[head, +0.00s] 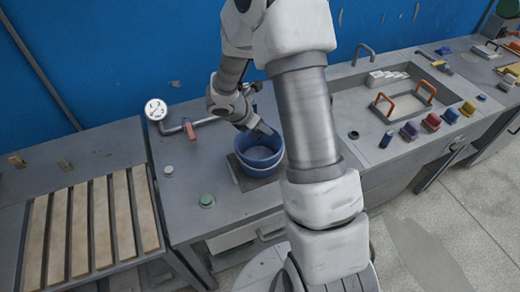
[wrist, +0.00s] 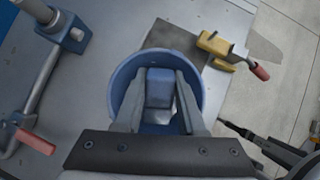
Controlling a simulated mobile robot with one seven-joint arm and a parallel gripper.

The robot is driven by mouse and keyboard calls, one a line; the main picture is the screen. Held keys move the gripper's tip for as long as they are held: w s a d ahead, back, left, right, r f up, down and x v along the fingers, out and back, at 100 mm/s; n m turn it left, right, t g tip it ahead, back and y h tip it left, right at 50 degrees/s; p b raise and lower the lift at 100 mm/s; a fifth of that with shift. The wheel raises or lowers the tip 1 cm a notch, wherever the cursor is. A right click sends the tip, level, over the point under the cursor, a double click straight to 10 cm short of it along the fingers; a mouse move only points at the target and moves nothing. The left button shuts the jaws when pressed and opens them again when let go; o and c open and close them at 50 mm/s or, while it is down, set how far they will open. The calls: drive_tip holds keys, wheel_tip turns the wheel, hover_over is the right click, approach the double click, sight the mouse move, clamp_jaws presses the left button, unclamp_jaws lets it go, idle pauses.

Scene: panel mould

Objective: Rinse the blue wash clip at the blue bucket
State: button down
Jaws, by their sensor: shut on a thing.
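The blue bucket (head: 262,168) stands on a dark square plate on the grey bench in the head view. Its round rim (wrist: 118,88) also shows in the wrist view. My gripper (head: 262,131) points down at the bucket's mouth from behind, near its back rim. In the wrist view my gripper (wrist: 160,98) is shut on the blue wash clip (wrist: 159,84), a blue-grey block between the two fingers. The clip lies within the outline of the bucket's mouth. I cannot tell how deep it is or whether it touches the bucket. The clip is hidden in the head view.
A pipe with a red handle (head: 190,131) and a round gauge (head: 156,109) are left of the bucket. A yellow clamp (wrist: 220,48) is near the bucket in the wrist view. A sink (head: 405,104) and several coloured clips are at right. My arm blocks the bench's middle.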

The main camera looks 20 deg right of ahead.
drive_tip(key=shift+r+p, duration=1.6)
drive_tip(key=shift+r, duration=0.45)
drive_tip(key=shift+f, duration=0.1)
